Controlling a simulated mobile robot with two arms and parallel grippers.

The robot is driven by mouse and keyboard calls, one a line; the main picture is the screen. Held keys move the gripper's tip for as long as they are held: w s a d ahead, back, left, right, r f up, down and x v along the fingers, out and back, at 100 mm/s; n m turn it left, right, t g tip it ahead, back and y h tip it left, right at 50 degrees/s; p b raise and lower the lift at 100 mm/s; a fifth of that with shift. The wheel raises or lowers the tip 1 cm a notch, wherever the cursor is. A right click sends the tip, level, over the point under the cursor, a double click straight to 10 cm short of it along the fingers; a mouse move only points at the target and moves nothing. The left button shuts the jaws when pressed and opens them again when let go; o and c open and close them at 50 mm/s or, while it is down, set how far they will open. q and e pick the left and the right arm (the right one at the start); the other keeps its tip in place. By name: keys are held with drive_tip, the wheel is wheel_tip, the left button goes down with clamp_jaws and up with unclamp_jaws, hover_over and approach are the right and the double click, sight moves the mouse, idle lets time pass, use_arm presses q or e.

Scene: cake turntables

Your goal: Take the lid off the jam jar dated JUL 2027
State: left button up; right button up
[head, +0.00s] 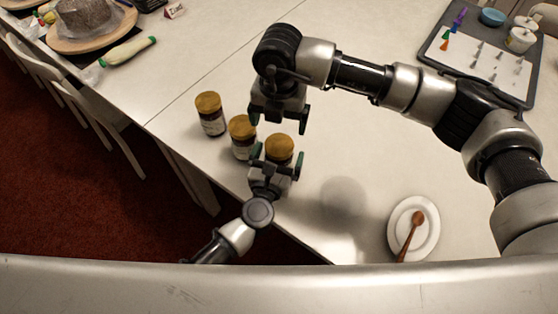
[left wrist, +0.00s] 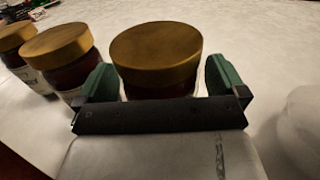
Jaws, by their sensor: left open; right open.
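Three jam jars with gold lids stand upright in a diagonal row on the white table: a far-left jar (head: 211,115), a middle jar (head: 242,138) and a near-right jar (head: 280,147). My left gripper (head: 276,163) is open at the near-right jar, with its green-padded fingers on either side of it. In the left wrist view that jar (left wrist: 157,55) sits between the fingers, its lid on. My right gripper (head: 280,120) is open and empty, pointing down above and behind the near-right jar. No date is readable on any label, so I cannot tell which jar says JUL 2027.
A white plate (head: 393,217) with a wooden spoon (head: 411,235) lies at the front right. A tray with piping tips (head: 487,93) and a blue bowl (head: 493,17) are at the back right. A cake on a turntable (head: 62,44) stands far left. The table's middle is clear.

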sight(279, 144)
use_arm(q)
drive_tip(key=shift+c, duration=0.5)
drive_tip(key=c, duration=1.4)
drive_tip(key=shift+c, duration=1.2)
use_arm(e)
drive_tip(key=shift+m, duration=0.4)
drive_tip(key=m, duration=0.3)
drive_tip(key=shift+f, duration=0.1)
drive_tip(key=shift+f+m, duration=0.2)
drive_tip(key=shift+m, duration=0.2)
wheel_tip(279, 144, down, 8)
drive_tip(key=shift+r, duration=0.25)
drive_tip(key=shift+c, duration=0.2)
